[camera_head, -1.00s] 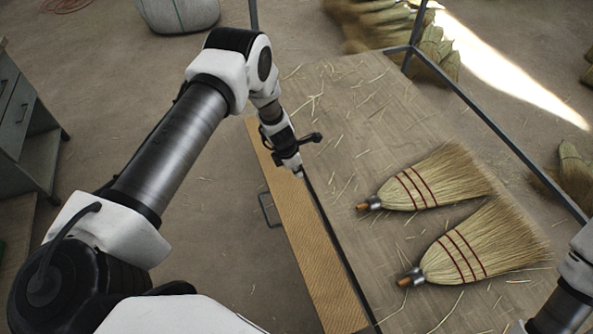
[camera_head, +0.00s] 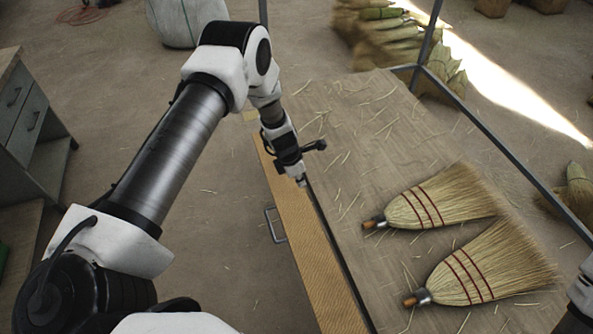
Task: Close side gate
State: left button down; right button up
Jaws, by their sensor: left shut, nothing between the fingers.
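The side gate (camera_head: 305,250) is a long tan panel with a metal handle (camera_head: 275,225) on its outer side. It runs along the left edge of the cart bed (camera_head: 340,150), and a dark line lies between the panel and the bed. My left gripper (camera_head: 303,183) is shut and empty, at the inner edge of the gate near its far part. I cannot tell whether it touches the panel. Only a small part of my right arm (camera_head: 582,300) shows at the lower right edge; its gripper is out of view.
Two straw brooms (camera_head: 440,199) (camera_head: 485,265) lie on the bed, with loose straw around them. A metal frame (camera_head: 510,155) borders the bed's far right side. A grey drawer cabinet (camera_head: 35,120) stands at the left. A white sack (camera_head: 185,18) and more brooms (camera_head: 385,25) are beyond. Floor left of the gate is clear.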

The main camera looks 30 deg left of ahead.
pick_arm(q)
jog(key=v, duration=0.8)
jog(key=s+d+f+m+g+b, duration=0.1)
jog(key=s+d+f+m+g, duration=0.15)
jog(key=s+f, duration=0.45)
jog(key=s+d+f+m+g+b, duration=0.1)
jog(key=s+d+f, duration=0.3)
jog(key=s, duration=0.5)
jog(key=s+d+m+t+y+b, duration=0.1)
jog(key=s+m+y, duration=0.1)
jog(key=s+m, duration=1.4)
jog(key=m, duration=0.6)
jog(key=shift+m, duration=0.35)
jog(key=c, duration=1.6)
grip_release()
jog(key=shift+w+d+f+m, duration=0.1)
jog(key=shift+w+m, duration=0.1)
jog(key=shift+m, duration=0.3)
jog(key=o, duration=0.4)
